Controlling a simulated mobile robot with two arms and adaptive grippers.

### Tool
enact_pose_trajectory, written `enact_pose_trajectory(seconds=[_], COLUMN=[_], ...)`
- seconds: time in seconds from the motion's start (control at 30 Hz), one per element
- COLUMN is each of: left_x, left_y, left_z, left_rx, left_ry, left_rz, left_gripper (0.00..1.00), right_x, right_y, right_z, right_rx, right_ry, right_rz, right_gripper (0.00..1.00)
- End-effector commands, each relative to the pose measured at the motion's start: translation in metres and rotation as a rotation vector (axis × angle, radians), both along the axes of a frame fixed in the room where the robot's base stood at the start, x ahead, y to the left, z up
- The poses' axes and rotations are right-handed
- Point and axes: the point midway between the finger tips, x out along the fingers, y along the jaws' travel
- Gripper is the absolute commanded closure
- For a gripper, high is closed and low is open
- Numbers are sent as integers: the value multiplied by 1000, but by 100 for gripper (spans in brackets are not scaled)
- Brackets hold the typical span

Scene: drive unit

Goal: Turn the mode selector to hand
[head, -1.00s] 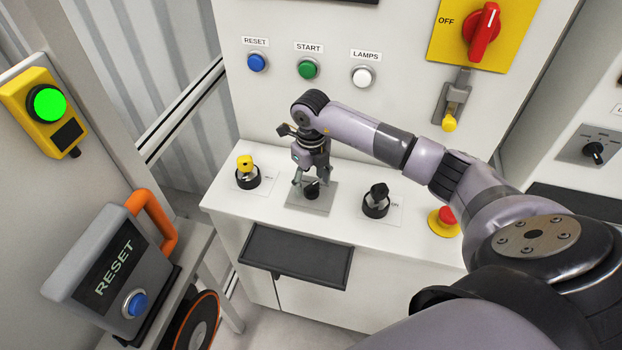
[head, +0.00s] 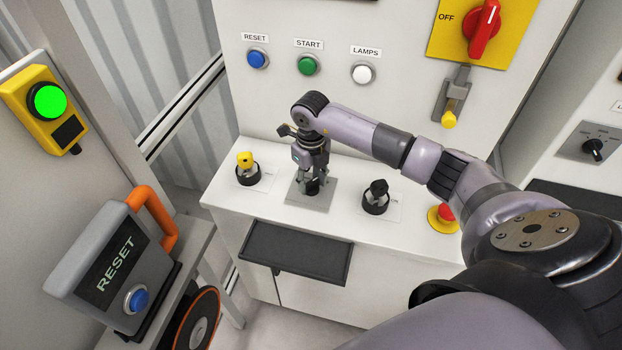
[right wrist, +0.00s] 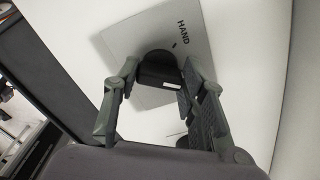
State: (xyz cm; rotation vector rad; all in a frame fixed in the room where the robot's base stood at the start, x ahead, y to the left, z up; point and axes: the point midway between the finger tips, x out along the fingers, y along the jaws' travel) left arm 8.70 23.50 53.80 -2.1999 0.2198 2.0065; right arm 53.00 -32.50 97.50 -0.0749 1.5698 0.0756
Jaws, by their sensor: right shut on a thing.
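The mode selector is a black knob (head: 313,187) on a grey square plate (head: 322,199) on the white console top. It also shows in the right wrist view as a dark knob (right wrist: 158,70) with a white mark on its front, on a plate (right wrist: 125,42) marked HAND. My right gripper (head: 312,184) points down over the knob and is shut on it, one finger on each side. In the right wrist view the fingers (right wrist: 158,88) flank the knob. Other words on the plate are hidden. My left gripper is not in view.
A black switch with a yellow top (head: 246,162) stands left of the plate, a black switch (head: 376,197) right of it. A red emergency button (head: 444,215) is farther right. A black tray (head: 295,254) juts out in front. RESET, START and LAMPS buttons are on the panel behind.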

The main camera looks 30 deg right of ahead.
Motion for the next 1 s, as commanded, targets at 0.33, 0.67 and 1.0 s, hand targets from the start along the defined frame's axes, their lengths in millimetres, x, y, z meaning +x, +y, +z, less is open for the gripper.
enact_pose_trajectory(seconds=[0.33,0.67,1.0], left_x=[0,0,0], left_y=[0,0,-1], left_z=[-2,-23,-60], left_rx=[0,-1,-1], left_ry=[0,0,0], left_rz=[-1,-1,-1], left_gripper=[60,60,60], right_x=[0,1,1], right_y=[-1,-1,0], right_z=[0,-3,-4], right_rx=[-1,-3,-4], right_ry=[-1,-3,-4], right_rz=[8,146,451], right_gripper=[90,90,90])
